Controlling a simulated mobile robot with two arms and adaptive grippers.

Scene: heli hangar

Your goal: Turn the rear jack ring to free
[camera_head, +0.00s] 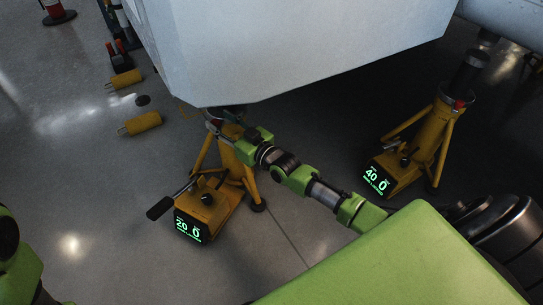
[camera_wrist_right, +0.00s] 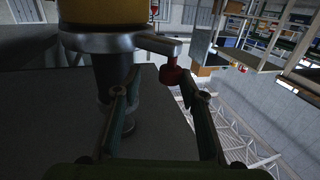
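Two yellow tripod jacks stand under a pale grey hull. The nearer jack (camera_head: 213,205) has a lit display (camera_head: 191,227) reading 20 and 0, with smaller text. The other jack (camera_head: 428,140) has a display (camera_head: 375,181) reading 40 and 0. I cannot tell which is the rear one. My right gripper (camera_head: 232,130) is at the top of the nearer jack. In the wrist view, the metal ring (camera_wrist_right: 98,42) has a short handle with a red knob (camera_wrist_right: 173,75). My right gripper (camera_wrist_right: 155,95) is open, the knob between its fingertips, nearer the right finger. The left gripper is out of view.
The grey hull (camera_head: 290,45) hangs low over the jacks. Two yellow chocks (camera_head: 125,79) lie on the floor at left, near a red-and-black post base (camera_head: 58,14). A black-gripped pump handle (camera_head: 160,207) sticks out from the nearer jack. The floor at left is mostly clear.

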